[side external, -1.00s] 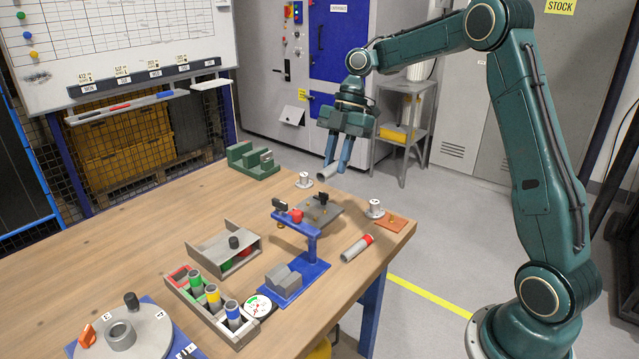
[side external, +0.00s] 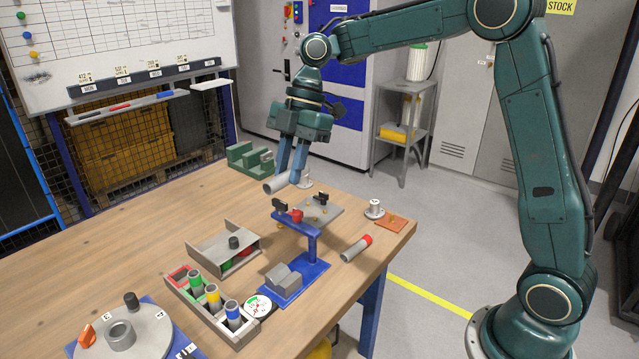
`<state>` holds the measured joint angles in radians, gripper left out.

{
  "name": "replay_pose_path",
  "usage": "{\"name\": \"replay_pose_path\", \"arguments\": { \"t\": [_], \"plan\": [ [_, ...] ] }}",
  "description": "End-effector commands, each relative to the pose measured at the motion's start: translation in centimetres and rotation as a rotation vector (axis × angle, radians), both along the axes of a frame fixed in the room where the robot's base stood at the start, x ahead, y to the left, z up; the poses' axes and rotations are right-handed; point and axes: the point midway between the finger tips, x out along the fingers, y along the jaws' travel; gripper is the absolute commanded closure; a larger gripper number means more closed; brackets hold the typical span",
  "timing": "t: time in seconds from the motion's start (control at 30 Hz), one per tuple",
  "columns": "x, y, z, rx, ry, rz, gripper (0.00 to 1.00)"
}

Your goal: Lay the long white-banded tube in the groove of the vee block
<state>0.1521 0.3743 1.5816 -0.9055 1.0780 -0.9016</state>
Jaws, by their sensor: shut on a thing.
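My gripper (side external: 291,176) is shut on a grey tube (side external: 274,185), held tilted above the far part of the table. The tube's near open end points left and towards the camera; its other end is hidden by the fingers, and I cannot make out a white band. A grey block (side external: 283,278) with what looks like a groove in its top, seemingly the vee block, sits on the blue base of a stand (side external: 313,245) near the table's front edge. The gripper is well behind and above this block.
The blue stand's arm and a grey plate (side external: 325,215) lie between gripper and block. A red-ended tube (side external: 357,248) lies to the right. A rack of coloured tubes (side external: 210,307) and a grey tray (side external: 222,246) stand left. A green fixture (side external: 243,158) is behind.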

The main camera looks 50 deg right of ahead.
Motion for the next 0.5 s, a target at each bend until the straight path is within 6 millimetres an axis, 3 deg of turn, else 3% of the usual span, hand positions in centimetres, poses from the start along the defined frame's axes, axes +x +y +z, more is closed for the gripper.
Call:
{"name": "replay_pose_path", "arguments": {
  "t": [0.1, 0.2, 0.5],
  "plan": [
    [-0.4, 2.2, 0.6, 0.003, -0.002, -0.002, 1.00],
    [-0.6, 3.1, 0.9, 0.005, -0.001, -0.007, 1.00],
    [-0.7, 3.6, 0.8, 0.006, 0.001, -0.009, 1.00]
  ]
}}
